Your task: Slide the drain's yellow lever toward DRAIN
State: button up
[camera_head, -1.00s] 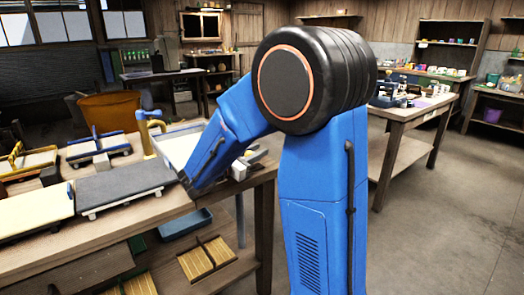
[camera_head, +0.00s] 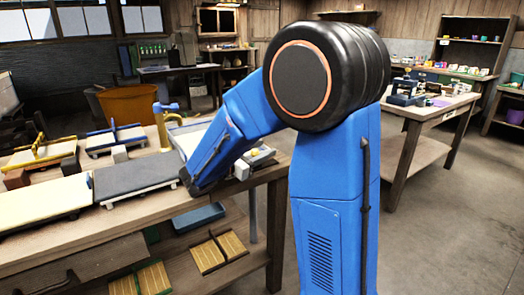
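My blue arm stands in the middle, and its lower end reaches down to the right end of the wooden workbench (camera_head: 140,225). My gripper cannot be made out; the arm's own links cover that area. A pale basin (camera_head: 188,138) with a yellow post and blue-topped fitting (camera_head: 164,122) beside it is partly hidden behind the arm. Small grey and white parts with a bit of yellow (camera_head: 262,154) show just right of the arm at the bench end. I cannot tell whether the yellow bit is the drain's lever. No DRAIN marking is readable.
A dark flat board (camera_head: 135,178) and a cream one (camera_head: 40,205) lie along the bench front. Framed moulds (camera_head: 115,140) stand behind them. An orange tub (camera_head: 130,103) is beyond the bench. Another table (camera_head: 425,110) stands at right, with clear floor between.

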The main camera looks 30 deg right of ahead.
jog(key=v, duration=1.7)
jog(key=shift+s+a, duration=0.1)
jog(key=shift+a, duration=0.1)
jog(key=s+d+f+m+g+y, duration=0.2)
jog(key=s+d+m+y, duration=0.25)
jog(key=s, duration=0.25)
jog(key=s+d+f+m+g+y, duration=0.2)
jog(key=s+d+f+m+y, duration=0.1)
jog(key=s+d, duration=0.3)
jog(key=s+a+f+m+t+y, duration=0.1)
jog(key=s+a+m+t+y, duration=0.1)
jog(key=s+m+y, duration=0.3)
jog(key=s+a+f+m+t+y, duration=0.2)
jog(key=s+a+m+y, duration=0.3)
jog(key=s+m, duration=0.1)
jog(key=shift+s+a+t, duration=0.3)
jog(key=shift+s+t, duration=0.1)
jog(key=shift+s, duration=0.45)
